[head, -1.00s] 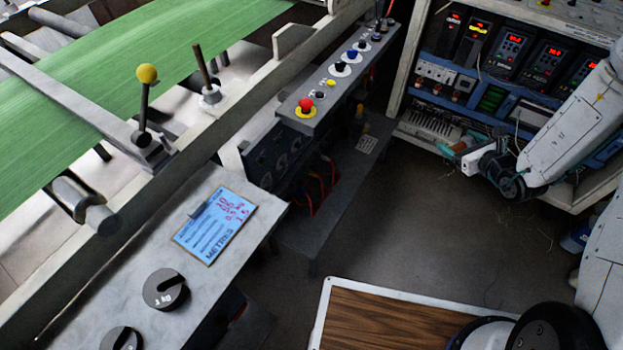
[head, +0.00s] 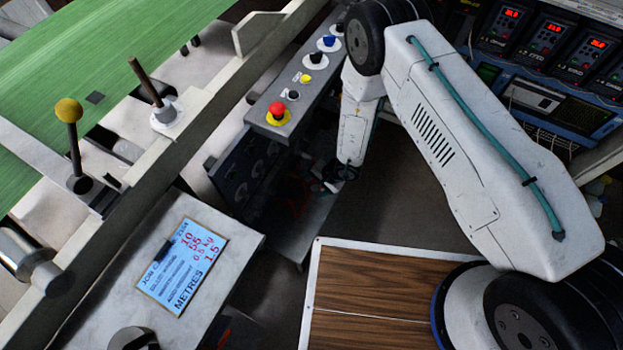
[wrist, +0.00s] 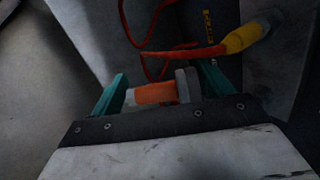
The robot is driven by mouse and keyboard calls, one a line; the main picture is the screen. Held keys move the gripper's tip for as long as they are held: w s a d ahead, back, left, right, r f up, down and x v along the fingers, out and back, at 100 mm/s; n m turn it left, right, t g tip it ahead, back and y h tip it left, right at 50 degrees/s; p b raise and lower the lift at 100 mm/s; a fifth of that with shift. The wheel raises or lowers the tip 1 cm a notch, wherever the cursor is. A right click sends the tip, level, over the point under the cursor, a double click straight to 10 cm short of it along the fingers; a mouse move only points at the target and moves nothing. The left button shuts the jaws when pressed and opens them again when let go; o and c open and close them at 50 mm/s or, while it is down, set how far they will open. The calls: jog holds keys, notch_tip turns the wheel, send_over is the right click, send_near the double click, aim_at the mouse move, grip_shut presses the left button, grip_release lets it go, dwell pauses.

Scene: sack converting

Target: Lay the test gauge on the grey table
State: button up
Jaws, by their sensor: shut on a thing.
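In the wrist view my gripper (wrist: 160,82) has its teal fingers either side of an orange and grey object (wrist: 153,94), held between them. It looks like the test gauge, but its face is not visible. In the head view my gripper (head: 338,180) hangs below the control rail, over a dark grey lower surface (head: 312,222); the held object is too dark to make out there. A pale grey top (head: 120,270) with a job card is at left. I cannot tell which surface is the grey table.
The control rail with a red stop button (head: 278,112) runs beside my arm. Red cables (wrist: 160,30) and a yellow connector (wrist: 245,37) lie just beyond my gripper. A wood-topped panel (head: 375,300) is at the front. Lit controllers (head: 555,38) stand at back right.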

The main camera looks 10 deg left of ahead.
jog(key=shift+n, duration=0.8)
jog(key=shift+s+a+f, duration=0.2)
jog(key=shift+f, duration=1.1)
jog(key=shift+s+a+f, duration=0.15)
jog(key=shift+a+f, duration=0.1)
jog(key=shift+f, duration=1.1)
jog(key=shift+s+a+f, duration=0.2)
jog(key=shift+f, duration=1.1)
jog(key=o, duration=1)
jog(key=shift+o, duration=0.2)
jog(key=shift+r, duration=0.1)
jog(key=v, duration=0.7)
jog(key=shift+d+r, duration=0.2)
jog(key=shift+r, duration=0.05)
